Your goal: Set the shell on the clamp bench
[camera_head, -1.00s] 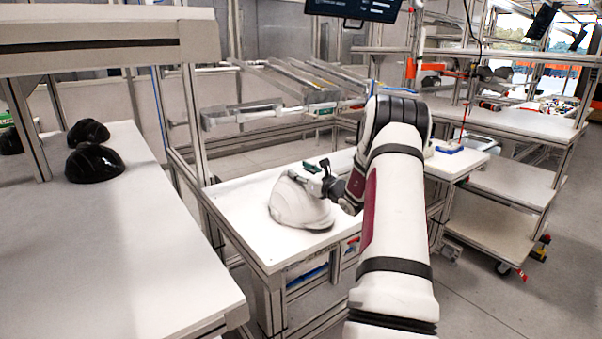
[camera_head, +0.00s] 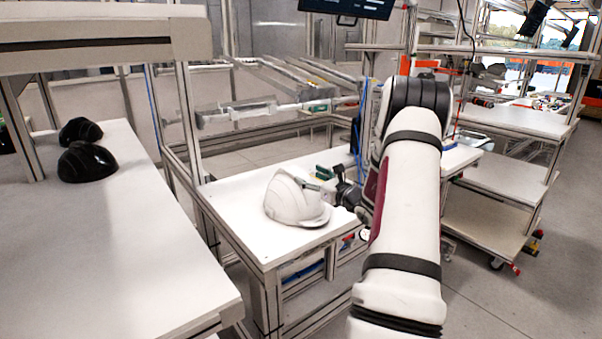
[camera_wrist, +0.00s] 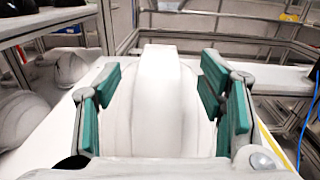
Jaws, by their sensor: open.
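A white helmet shell (camera_head: 292,200) sits dome up on the white bench (camera_head: 235,192) in the middle of the head view. My gripper (camera_head: 318,180) is at the shell's upper right side. In the wrist view the shell (camera_wrist: 158,95) with its raised ridge lies between the green finger pads of my gripper (camera_wrist: 162,78). The fingers are spread, with gaps visible between pads and shell. The shell's far lower rim is hidden in the wrist view. I cannot tell whether this bench is the clamp bench.
Black shells (camera_head: 88,162) stand on the long left table (camera_head: 120,235). The wrist view also shows more whitish shells (camera_wrist: 70,68) at its left. Frame posts and a sloped rack (camera_head: 250,110) stand behind the bench. A shelved cart (camera_head: 490,218) is to the right.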

